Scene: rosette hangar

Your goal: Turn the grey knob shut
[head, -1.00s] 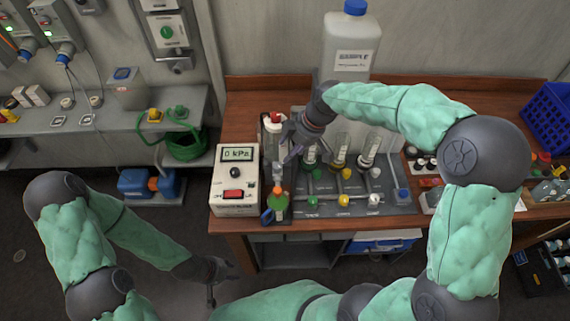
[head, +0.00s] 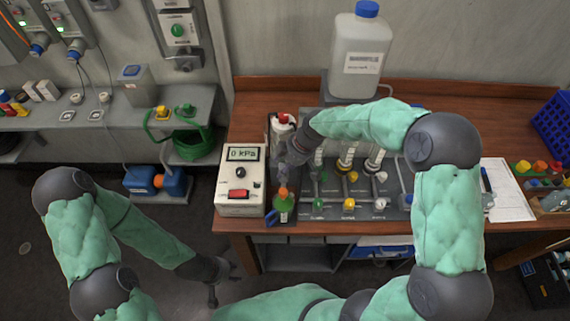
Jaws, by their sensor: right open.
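My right gripper (head: 286,172) is open and points down over the left end of the grey rack on the bench, just above an orange-topped green bottle (head: 284,208). Its jaws and wrist hide much of what lies beneath, so I cannot tell whether it touches anything. I cannot clearly make out a grey knob; it may be hidden by this gripper. Pale knobs, white or light grey, show at the rack's right, one at the back (head: 381,177) and one in front (head: 380,203). My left gripper (head: 213,293) hangs low before the bench, away from everything; its jaws are unclear.
A white meter box (head: 240,207) reading 0 kPa stands left of the rack, close to my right gripper. Green (head: 318,203) and yellow (head: 349,203) knobs sit along the rack. A large white jug (head: 357,55) stands behind. A paper sheet (head: 509,190) lies at right.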

